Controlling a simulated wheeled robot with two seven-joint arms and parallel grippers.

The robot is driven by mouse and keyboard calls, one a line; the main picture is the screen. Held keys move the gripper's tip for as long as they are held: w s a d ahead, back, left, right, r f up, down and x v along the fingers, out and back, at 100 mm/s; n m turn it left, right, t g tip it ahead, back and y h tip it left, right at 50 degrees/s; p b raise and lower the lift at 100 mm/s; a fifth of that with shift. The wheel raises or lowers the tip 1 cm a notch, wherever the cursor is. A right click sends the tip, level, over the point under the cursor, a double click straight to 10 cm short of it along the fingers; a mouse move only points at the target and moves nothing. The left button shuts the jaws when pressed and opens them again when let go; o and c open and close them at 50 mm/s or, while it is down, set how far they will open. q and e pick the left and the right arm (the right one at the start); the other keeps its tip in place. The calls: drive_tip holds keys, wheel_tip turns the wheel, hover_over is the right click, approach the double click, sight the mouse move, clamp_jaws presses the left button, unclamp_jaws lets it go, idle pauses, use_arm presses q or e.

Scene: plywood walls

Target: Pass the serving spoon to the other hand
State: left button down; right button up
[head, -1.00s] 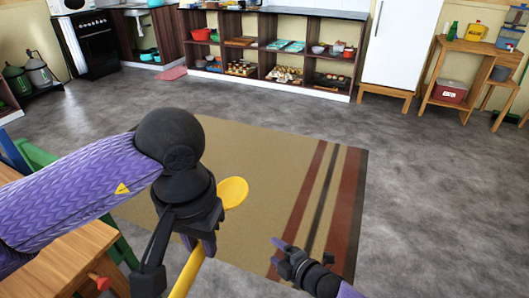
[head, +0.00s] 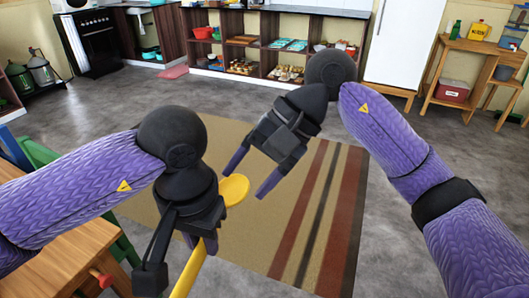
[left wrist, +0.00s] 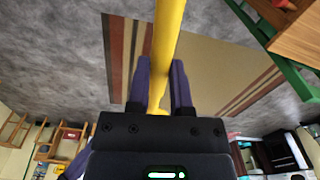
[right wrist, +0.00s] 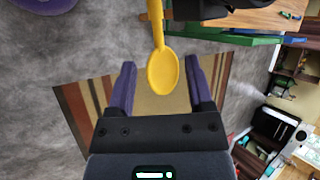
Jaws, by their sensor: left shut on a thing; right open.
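The yellow serving spoon (head: 234,190) is held in the air by my left gripper (head: 196,232). Its round bowl sticks out past the gripper to the right and its handle runs down toward the bottom of the head view. In the left wrist view the handle (left wrist: 167,45) passes between the shut fingers (left wrist: 160,85). My right gripper (head: 250,178) is open and empty, just right of the bowl. In the right wrist view the spoon bowl (right wrist: 163,73) shows between the open fingers (right wrist: 160,85), apart from both of them.
A wooden table (head: 70,258) with green and blue chairs stands at the lower left. A striped tan rug (head: 300,235) lies on the grey floor below. Shelves (head: 262,45), a white fridge (head: 398,40) and a side table (head: 470,65) are far back.

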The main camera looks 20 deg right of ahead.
drive_tip(key=x, duration=0.8)
drive_tip(key=shift+a, duration=0.15)
clamp_jaws()
use_arm(q)
drive_tip(key=shift+c, duration=2.2)
unclamp_jaws()
drive_tip(key=shift+r, duration=0.15)
